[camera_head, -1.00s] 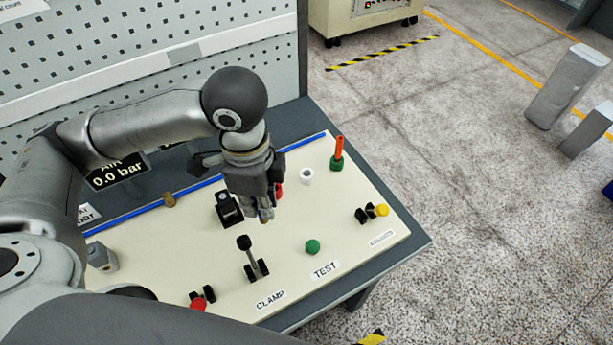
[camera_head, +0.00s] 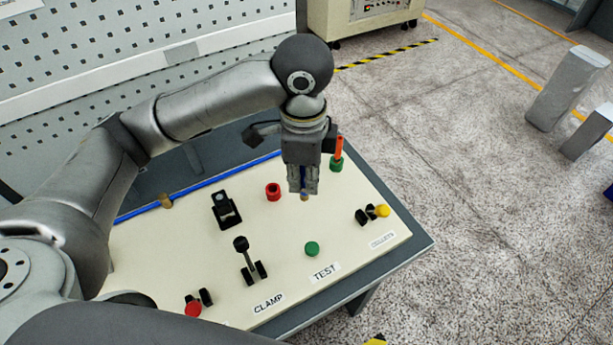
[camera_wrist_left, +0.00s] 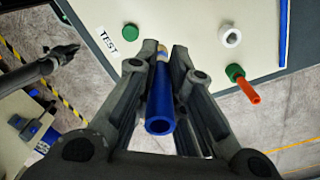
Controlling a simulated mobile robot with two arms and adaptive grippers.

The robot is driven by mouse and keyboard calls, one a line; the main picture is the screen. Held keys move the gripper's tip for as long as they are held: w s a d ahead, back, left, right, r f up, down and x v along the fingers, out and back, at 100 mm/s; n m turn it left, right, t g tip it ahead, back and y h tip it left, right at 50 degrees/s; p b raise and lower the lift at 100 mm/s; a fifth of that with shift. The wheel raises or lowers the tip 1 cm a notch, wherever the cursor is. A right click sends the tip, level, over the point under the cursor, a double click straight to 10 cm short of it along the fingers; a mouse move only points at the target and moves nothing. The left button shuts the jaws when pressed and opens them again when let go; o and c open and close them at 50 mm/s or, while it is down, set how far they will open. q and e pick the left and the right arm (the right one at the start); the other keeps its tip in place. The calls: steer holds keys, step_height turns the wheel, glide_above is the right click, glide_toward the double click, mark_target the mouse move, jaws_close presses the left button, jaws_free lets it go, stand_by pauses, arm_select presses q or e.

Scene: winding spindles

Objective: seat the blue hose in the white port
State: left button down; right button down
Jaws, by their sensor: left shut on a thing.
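My left gripper (camera_head: 304,190) points down over the cream panel (camera_head: 345,240), shut on the blue hose (camera_wrist_left: 160,105). The wrist view shows the hose between the fingers, its open end toward the camera and a brass-coloured tip at the far end. In the head view a small part of the tip (camera_head: 305,197) shows below the fingers. The white port (camera_wrist_left: 230,36) is a round ring, right of the hose tip in the wrist view and apart from it; the gripper hides it in the head view. What looks like my right gripper (camera_wrist_left: 60,53) shows small at the wrist view's left.
A green port with an upright orange hose (camera_head: 338,150) stands close right of the gripper. A red port (camera_head: 273,192), black clamp (camera_head: 226,210), black lever (camera_head: 245,257) and green button (camera_head: 312,249) are nearby. A blue strip (camera_head: 225,178) runs along the panel's back.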

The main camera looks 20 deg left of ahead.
arm_select(q)
steer(key=w+a+f, duration=0.1)
steer(key=w+f, duration=0.2)
steer(key=w, duration=0.1)
steer(key=w+a+f+p, duration=0.1)
steer(key=w+f, duration=0.2)
steer(key=w, duration=0.1)
steer(key=w+a+f+p, duration=0.1)
steer(key=w+a+f, duration=0.1)
steer(key=w+f, duration=0.1)
steer(key=shift+w+a+f, duration=0.1)
steer(key=shift+w+f, duration=0.3)
steer(key=shift+w, duration=0.45)
step_height(320, 180, down, 2)
steer(key=shift+f+p, duration=0.1)
steer(key=shift+p, duration=0.85)
steer(key=shift+f, duration=0.35)
steer(key=shift+f, duration=0.15)
steer(key=c, duration=1.5)
jaws_free()
